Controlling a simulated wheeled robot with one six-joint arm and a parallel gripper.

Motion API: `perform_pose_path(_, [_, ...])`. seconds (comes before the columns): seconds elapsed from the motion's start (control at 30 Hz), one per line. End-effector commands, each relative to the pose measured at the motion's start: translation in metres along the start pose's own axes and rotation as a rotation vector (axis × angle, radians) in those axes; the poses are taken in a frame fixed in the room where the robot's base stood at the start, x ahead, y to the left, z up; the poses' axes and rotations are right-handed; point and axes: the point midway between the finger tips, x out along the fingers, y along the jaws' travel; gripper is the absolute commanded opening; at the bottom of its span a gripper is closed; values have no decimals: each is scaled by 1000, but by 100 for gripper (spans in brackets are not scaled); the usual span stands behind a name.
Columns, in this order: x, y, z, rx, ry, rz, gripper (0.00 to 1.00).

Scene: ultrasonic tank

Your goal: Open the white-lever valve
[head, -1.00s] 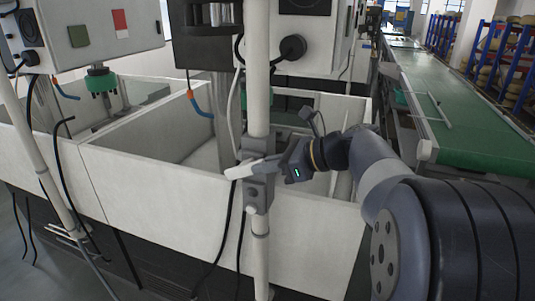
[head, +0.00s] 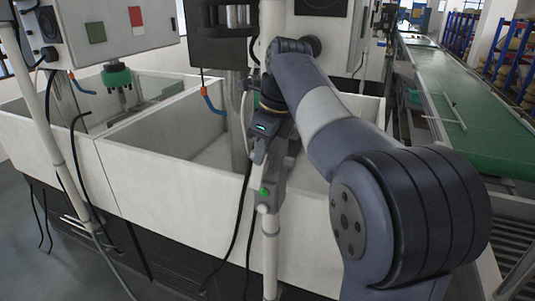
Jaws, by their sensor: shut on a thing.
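The valve (head: 272,190) is a grey body on the upright white pipe (head: 270,250) in front of the white tank. A small green spot (head: 264,192) shows on its face. My gripper (head: 262,154) comes down from above, just over the valve body, with its jaws shut on the white lever. The lever is mostly hidden behind the jaws, so its exact angle is hard to see. My arm reaches across from the right and covers part of the pipe above the valve.
The open white tank (head: 180,190) stands behind the pipe. Black cables (head: 240,225) hang just left of the valve. A control box (head: 105,25) stands at the upper left. A green conveyor (head: 465,110) runs along the right.

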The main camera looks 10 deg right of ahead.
Motion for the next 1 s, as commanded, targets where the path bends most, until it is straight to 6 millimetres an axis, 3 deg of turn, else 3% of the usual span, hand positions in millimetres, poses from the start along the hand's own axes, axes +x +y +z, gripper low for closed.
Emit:
perform_pose_path(0.4, [2,0,10,0,181,0,0])
perform_pose_path(0.93, [3,0,10,0,204,2,0])
perform_pose_path(0.97, [3,0,10,0,204,2,12])
perform_pose_path(1.0, [3,0,10,0,203,2,16])
